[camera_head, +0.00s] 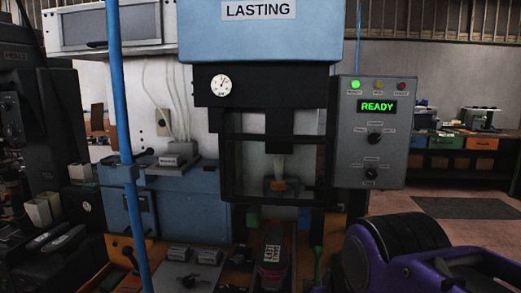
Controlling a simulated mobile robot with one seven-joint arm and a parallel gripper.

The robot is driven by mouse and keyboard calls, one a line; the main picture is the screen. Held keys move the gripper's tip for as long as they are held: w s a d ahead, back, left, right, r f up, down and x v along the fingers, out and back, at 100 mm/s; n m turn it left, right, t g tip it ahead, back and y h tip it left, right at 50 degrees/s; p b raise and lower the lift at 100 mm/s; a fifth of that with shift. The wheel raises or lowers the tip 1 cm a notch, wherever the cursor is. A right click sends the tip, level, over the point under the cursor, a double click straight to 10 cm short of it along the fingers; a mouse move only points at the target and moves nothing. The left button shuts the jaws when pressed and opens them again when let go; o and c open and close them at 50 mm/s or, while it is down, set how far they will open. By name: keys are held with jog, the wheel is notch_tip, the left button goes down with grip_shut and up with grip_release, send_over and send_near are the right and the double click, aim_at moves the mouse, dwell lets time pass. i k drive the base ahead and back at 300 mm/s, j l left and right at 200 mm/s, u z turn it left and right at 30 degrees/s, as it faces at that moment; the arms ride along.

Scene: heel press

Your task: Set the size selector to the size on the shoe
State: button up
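The grey control panel (351,150) is on the right of the press. It carries two black knobs, an upper one (375,138) and a lower one (370,174), each with small labels around it. The labels are too small to read, so I cannot tell which knob is the size selector or where it points. A dark red object, possibly the shoe (268,272), lies below the press at the front. It bears a white label (272,253) whose marks I cannot read. My gripper is not in view.
The blue "LASTING" press (210,38) has a gauge (220,85) and a dark-framed opening. A blue pole (122,130) stands left. A purple and black body, probably my arm, fills the lower right.

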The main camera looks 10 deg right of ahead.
aim_at(373, 138)
jog(key=k+l+z, duration=0.5)
jog(key=i+l, duration=0.15)
jog(key=l, duration=0.15)
jog(key=i+l+u, duration=0.15)
jog(key=l, duration=0.2)
jog(key=i+l, duration=0.1)
jog(key=l, duration=0.2)
jog(key=k+l+u, duration=0.2)
jog(key=k+l, duration=0.45)
jog(key=i+j+z, duration=0.1)
jog(key=j, duration=0.25)
jog(key=i+j+z, duration=0.1)
jog(key=i+j, duration=0.15)
jog(key=j, duration=0.1)
